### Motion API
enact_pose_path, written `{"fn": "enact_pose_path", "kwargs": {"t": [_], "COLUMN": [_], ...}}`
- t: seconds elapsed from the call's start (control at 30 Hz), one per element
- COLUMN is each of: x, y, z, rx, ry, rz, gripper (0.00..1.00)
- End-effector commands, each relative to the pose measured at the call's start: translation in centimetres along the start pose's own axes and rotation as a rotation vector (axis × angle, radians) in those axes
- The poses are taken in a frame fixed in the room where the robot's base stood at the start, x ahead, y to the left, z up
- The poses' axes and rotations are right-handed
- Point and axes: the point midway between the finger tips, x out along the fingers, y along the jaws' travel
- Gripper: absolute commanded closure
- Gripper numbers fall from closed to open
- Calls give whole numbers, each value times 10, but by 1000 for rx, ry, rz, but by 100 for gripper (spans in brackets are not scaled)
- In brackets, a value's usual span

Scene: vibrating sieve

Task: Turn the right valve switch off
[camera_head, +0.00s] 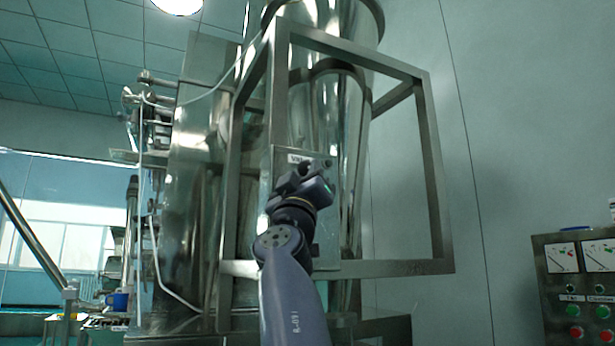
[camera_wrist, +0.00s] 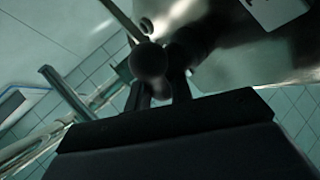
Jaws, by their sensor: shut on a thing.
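My gripper (camera_head: 305,177) is raised in front of a metal box with a small white label (camera_head: 297,157) on the sieve's frame. In the wrist view my gripper's two dark fingers (camera_wrist: 158,88) reach up to a dark round knob (camera_wrist: 149,60), which looks like the valve switch. The fingers are shut on it. In the head view my gripper hides most of the switch, and its turn position cannot be told. A white label plate (camera_wrist: 277,10) shows at the upper right of the wrist view.
A square metal frame (camera_head: 440,190) surrounds the shiny steel cylinder (camera_head: 325,110) behind my gripper. A control panel (camera_head: 560,290) with gauges and buttons stands at the lower right. The wall area right of the frame is clear.

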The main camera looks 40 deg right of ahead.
Motion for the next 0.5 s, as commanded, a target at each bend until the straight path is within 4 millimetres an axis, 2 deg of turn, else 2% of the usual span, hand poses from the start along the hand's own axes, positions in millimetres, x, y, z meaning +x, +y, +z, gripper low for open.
{"fn": "enact_pose_path", "kwargs": {"t": [0.13, 0.17, 0.4, 0.5], "x": [0, 0, 0, 0], "y": [0, 0, 0, 0], "z": [0, 0, 0, 0], "rx": [-2, -2, -1, -1], "ry": [0, 0, 0, 0], "rz": [-1, -1, 0, 0], "gripper": [100, 78, 58, 58]}}
